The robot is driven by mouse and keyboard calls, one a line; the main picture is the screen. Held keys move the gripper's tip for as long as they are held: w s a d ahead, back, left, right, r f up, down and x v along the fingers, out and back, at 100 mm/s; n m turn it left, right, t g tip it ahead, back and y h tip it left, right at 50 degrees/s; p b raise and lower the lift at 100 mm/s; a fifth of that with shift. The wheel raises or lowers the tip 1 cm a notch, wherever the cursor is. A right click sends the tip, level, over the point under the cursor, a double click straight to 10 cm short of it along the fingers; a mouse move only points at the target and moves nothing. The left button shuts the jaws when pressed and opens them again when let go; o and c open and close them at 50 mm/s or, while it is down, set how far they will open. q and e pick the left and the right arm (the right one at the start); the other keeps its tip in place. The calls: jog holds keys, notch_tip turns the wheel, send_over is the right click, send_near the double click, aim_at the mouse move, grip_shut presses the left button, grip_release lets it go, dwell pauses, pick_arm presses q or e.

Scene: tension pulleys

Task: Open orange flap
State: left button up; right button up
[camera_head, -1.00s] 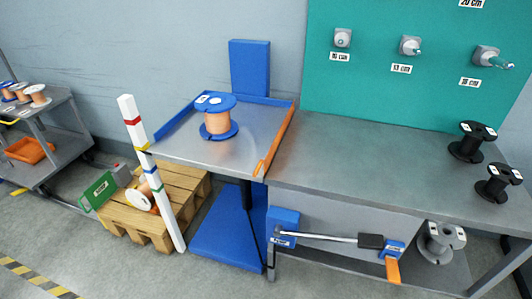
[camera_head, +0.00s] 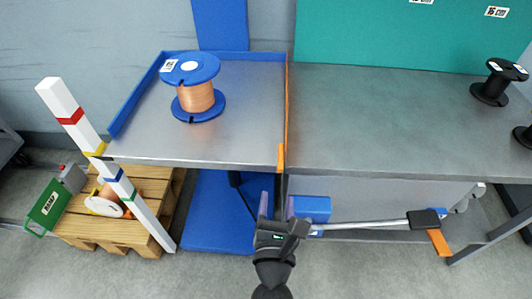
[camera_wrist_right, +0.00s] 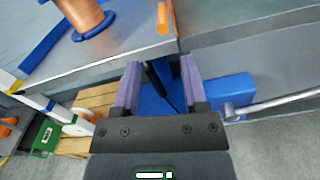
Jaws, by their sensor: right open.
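The orange flap (camera_head: 287,110) stands as a thin upright strip along the right edge of the steel lift table (camera_head: 140,149), beside the grey workbench (camera_head: 400,110). Its front end shows at the top of the right wrist view (camera_wrist_right: 163,17). My right gripper (camera_head: 276,208) is open and empty, just in front of and below the flap's front end, apart from it. In the wrist view its two purple fingers (camera_wrist_right: 160,85) are spread with nothing between them. My left gripper is not in view.
A blue spool with copper wire (camera_head: 196,97) stands on the lift table. A striped post (camera_head: 105,160) leans at its front left, by a wooden pallet (camera_head: 120,215). A bar with an orange handle (camera_head: 438,242) lies below the bench. The bench's near top is clear.

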aim_at(281, 163)
jog(key=w+b, duration=0.1)
jog(key=w, duration=0.3)
jog(key=w+b, duration=0.1)
jog(key=w, duration=0.4)
jog(key=shift+d, duration=0.2)
jog(key=shift+w+b, duration=0.15)
jog(key=shift+b, duration=0.15)
jog(key=shift+r, duration=0.1)
jog(key=shift+c, duration=1.3)
grip_shut()
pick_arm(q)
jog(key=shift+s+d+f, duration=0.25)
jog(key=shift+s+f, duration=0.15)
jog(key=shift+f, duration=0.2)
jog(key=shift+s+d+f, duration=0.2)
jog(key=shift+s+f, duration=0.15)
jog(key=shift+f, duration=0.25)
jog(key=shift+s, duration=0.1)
